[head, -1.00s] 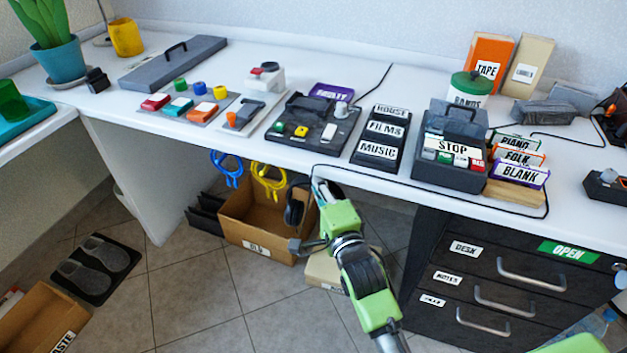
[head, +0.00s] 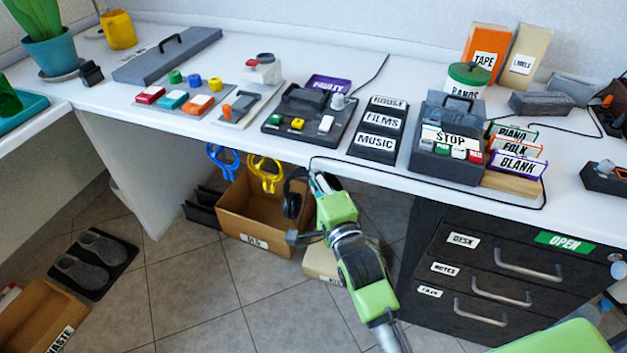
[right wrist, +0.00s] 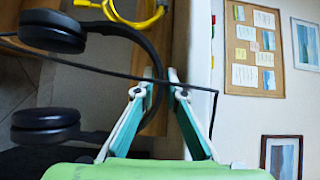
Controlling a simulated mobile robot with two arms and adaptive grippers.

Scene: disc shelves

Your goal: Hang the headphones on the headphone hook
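The black headphones (head: 291,199) are upright just below the desk's front edge, ear cups down, in front of the open cardboard box. In the right wrist view their ear cups (right wrist: 48,124) show at the left and their headband curves to the fingertips. My right gripper (head: 316,184) is at the headband, close under the desk edge. In the right wrist view its fingers (right wrist: 161,88) are drawn in around the headband and look shut on it. The hook cannot be made out; the arm and desk edge may hide it.
A black cable (head: 440,190) runs along the desk edge. Blue (head: 222,162) and yellow (head: 265,175) loops hang under the desk to the left. A cardboard box (head: 240,222) is on the floor below. A dark drawer unit (head: 440,255) stands at the right.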

